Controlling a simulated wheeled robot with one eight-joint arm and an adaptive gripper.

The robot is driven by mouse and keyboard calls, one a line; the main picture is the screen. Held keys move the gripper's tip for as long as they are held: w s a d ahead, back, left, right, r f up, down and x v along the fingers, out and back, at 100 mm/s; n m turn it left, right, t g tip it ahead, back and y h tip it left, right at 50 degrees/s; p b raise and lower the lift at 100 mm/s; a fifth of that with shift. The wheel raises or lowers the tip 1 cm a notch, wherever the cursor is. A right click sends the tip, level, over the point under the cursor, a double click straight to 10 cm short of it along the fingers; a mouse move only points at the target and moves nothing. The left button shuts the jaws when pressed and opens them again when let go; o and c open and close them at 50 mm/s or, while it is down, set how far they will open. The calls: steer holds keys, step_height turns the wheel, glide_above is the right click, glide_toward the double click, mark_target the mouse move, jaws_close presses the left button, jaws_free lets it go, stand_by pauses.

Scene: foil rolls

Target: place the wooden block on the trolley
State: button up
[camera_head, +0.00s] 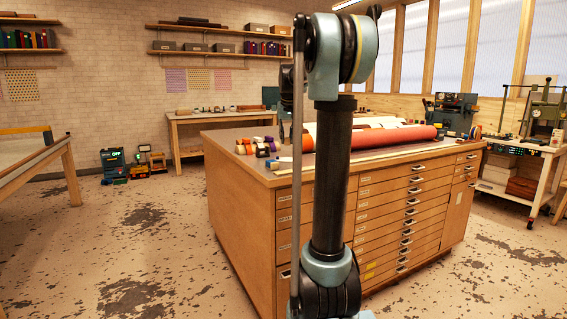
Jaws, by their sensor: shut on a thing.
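My arm (331,180) stands upright in the middle of the head view, bending at a blue-grey joint near the top. My gripper cannot be made out; the part of the arm beyond the top joint is mostly hidden behind it. I cannot pick out the wooden block. A pale trolley (541,153) on castors stands at the right edge, partly cut off. It carries a machine and small items on top and has boxes on its lower shelf.
A large wooden drawer cabinet (240,207) stands close ahead, with a red roll (385,137) and small coloured rolls on top. A workbench (48,153) is at the left and a table (222,117) at the back wall. Worn floor (140,245) is clear at the left.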

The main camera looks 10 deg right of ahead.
step_height(320, 180, down, 9)
steer(key=shift+r, duration=0.2)
stand_by(0.3)
steer(key=o, duration=0.9)
steer(key=v, duration=1.2)
steer(key=shift+s, duration=0.1)
